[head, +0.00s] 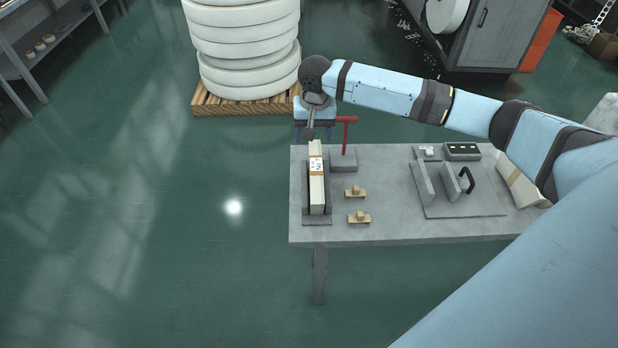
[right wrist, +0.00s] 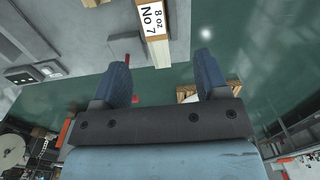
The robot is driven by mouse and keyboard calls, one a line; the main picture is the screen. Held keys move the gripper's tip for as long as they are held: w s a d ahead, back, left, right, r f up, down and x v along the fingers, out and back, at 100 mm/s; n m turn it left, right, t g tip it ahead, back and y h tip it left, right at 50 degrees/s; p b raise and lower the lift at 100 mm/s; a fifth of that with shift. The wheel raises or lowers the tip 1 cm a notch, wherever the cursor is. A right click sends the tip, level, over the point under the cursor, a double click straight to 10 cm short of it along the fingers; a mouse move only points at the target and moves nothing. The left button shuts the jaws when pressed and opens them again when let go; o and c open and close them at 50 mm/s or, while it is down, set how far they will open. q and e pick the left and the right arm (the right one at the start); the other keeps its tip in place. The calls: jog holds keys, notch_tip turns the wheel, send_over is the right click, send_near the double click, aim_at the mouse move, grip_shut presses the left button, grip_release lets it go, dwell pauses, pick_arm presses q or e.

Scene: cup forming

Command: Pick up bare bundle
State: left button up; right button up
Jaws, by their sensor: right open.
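The bundle (right wrist: 161,52) also shows in the right wrist view, beyond and between my fingers. My right gripper (head: 309,130) is above the table's back left corner, just behind the bundle's far end. In the right wrist view the gripper (right wrist: 164,78) is open with nothing between its fingers. My left gripper is out of view.
A red-handled lever (head: 345,133) stands right of the bundle. Two small tan pieces (head: 356,192) lie nearby. A grey fixture (head: 460,200) with a black handle is farther right, with another pale bundle (head: 521,185) at the edge. White rolls (head: 245,45) stand on a pallet behind.

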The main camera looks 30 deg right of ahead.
aim_at(316, 164)
jog(key=f, duration=0.7)
jog(key=shift+w+d+f+p, duration=0.1)
jog(key=shift+d+f+p, duration=0.2)
jog(key=shift+d+f, duration=0.05)
jog(key=shift+s+f+p, duration=0.15)
jog(key=shift+f+p, duration=0.1)
jog(key=shift+f, duration=1.1)
jog(key=shift+s+f+p, duration=0.1)
jog(key=shift+f+p, duration=0.15)
jog(key=shift+f, duration=1.05)
jog(key=shift+r, duration=0.1)
grip_shut()
